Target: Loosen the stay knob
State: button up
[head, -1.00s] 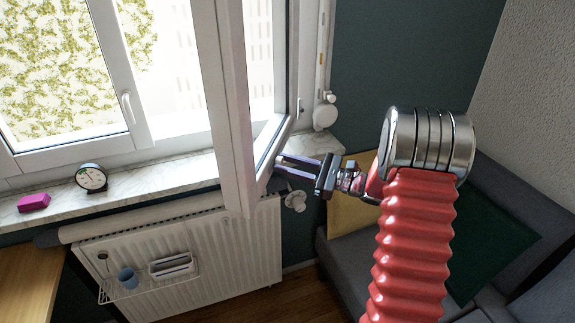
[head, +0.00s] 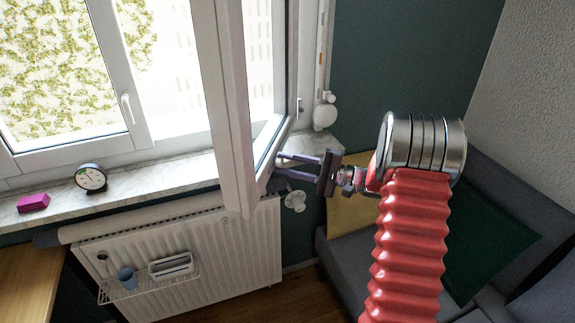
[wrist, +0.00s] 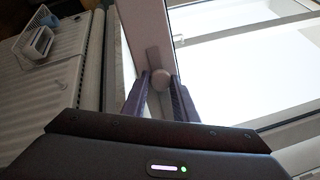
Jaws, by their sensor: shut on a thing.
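In the head view my gripper (head: 277,167) reaches left to the side of the open white sash (head: 236,130). The knob cannot be made out there.
The marble sill (head: 130,180) carries a round clock (head: 91,178) and a magenta block (head: 33,203). Below is a white radiator (head: 235,255) with a wire rack holding a blue cup (head: 127,277). A grey sofa (head: 350,255) with cushions stands at right.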

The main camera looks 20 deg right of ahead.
jog(key=n+g, duration=0.1)
jog(key=n, duration=1)
jog(key=shift+f+g, duration=0.2)
jog(key=shift+g, duration=0.2)
jog(key=shift+n, duration=0.3)
jog(key=o, duration=1.1)
jog(key=shift+r, duration=0.15)
jog(key=shift+c, duration=0.2)
jog(key=shift+d, duration=0.1)
jog(key=v, duration=1.3)
jog(key=shift+d, duration=0.25)
jog(key=shift+s, duration=0.15)
